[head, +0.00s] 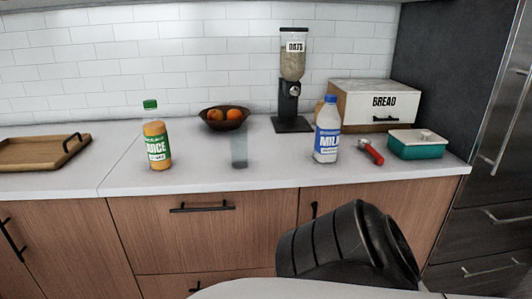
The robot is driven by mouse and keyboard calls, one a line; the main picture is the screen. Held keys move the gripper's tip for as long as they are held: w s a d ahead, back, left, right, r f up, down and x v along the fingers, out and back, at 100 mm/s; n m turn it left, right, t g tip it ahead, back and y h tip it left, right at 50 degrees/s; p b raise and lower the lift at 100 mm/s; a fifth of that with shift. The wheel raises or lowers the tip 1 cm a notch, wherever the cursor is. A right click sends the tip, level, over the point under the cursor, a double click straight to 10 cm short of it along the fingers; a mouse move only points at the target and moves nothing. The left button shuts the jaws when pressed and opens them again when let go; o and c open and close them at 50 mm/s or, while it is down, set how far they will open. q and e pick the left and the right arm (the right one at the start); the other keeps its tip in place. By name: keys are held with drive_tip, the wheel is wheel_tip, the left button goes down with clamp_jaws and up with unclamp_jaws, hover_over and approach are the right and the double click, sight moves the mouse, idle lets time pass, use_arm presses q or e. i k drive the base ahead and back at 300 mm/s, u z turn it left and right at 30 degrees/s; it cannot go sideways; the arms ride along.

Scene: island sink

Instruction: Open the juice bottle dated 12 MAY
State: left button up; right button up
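A juice bottle (157,146) with a green cap (150,105) stands upright on the counter, left of centre in the head view. Orange juice shows inside it. Neither of my grippers is in view. A dark part of my arm shows at the bottom, right of centre, well apart from the bottle.
A clear glass (239,151) and a fruit bowl (224,125) stand right of the juice. Farther right are an oats dispenser (292,65), a milk bottle (327,137), a red-handled tool (372,152), a teal dish (417,151) and a bread box (344,101). A wooden tray (22,152) lies left.

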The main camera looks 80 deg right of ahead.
sight(154, 127)
drive_tip(key=z, duration=2.95)
drive_tip(key=k, duration=0.55)
drive_tip(key=u, duration=0.5)
